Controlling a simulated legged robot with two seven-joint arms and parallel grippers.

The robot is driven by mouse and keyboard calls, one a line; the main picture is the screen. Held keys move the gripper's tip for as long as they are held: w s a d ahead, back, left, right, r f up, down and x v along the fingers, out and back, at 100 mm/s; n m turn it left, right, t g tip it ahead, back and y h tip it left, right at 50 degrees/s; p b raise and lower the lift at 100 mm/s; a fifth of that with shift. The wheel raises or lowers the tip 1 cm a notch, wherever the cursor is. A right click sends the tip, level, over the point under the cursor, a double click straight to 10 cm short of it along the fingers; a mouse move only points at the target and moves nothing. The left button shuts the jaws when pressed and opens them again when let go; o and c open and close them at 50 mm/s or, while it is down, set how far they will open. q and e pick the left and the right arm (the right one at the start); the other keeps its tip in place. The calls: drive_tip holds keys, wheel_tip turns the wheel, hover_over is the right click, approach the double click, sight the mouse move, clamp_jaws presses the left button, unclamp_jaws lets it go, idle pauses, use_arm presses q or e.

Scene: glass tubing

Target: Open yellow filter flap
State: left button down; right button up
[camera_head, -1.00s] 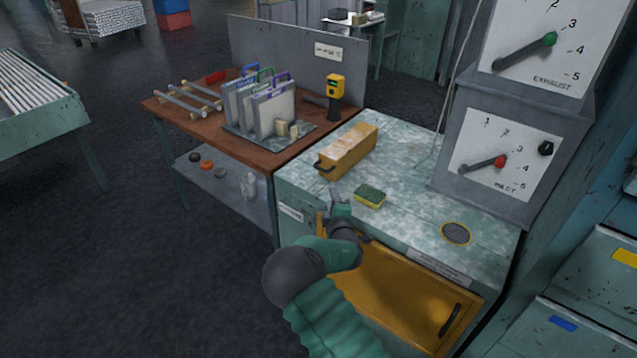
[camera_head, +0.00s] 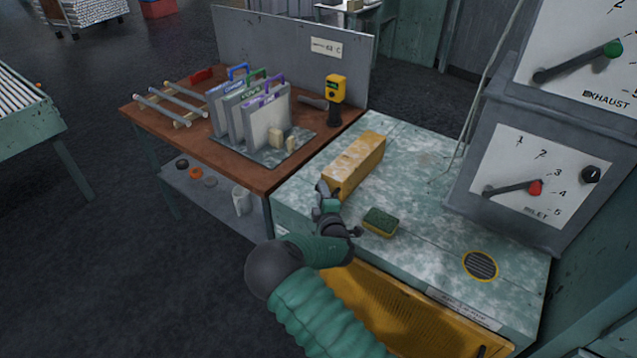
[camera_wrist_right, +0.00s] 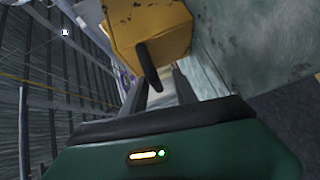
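The yellow mesh flap (camera_head: 405,308) is on the front of the green cabinet and looks closed. My right arm covers its left part, and its black handle (camera_head: 481,352) shows only at the bottom edge. My right gripper (camera_head: 326,193) is above the cabinet's front edge, at the near end of a yellow box (camera_head: 357,165). In the right wrist view my right gripper (camera_wrist_right: 160,88) is open, with the box's black handle (camera_wrist_right: 148,66) reaching between its fingers; contact cannot be told. My left gripper is not in view.
A green and yellow sponge (camera_head: 380,221) lies on the cabinet top (camera_head: 425,175), right of the gripper. A round vent (camera_head: 480,265) is farther right. Dial boxes (camera_head: 540,180) stand at the right. A brown table (camera_head: 255,177) with upright panels adjoins at the left.

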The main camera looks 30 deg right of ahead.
drive_tip(key=shift+d+f, duration=0.1)
drive_tip(key=shift+d, duration=0.1)
drive_tip(key=shift+s+d, duration=0.2)
drive_tip(key=shift+s+r, duration=0.1)
drive_tip(key=shift+r, duration=0.15)
drive_tip(key=shift+c, duration=0.9)
drive_tip(key=shift+a, duration=0.3)
clamp_jaws()
drive_tip(key=shift+f, duration=0.2)
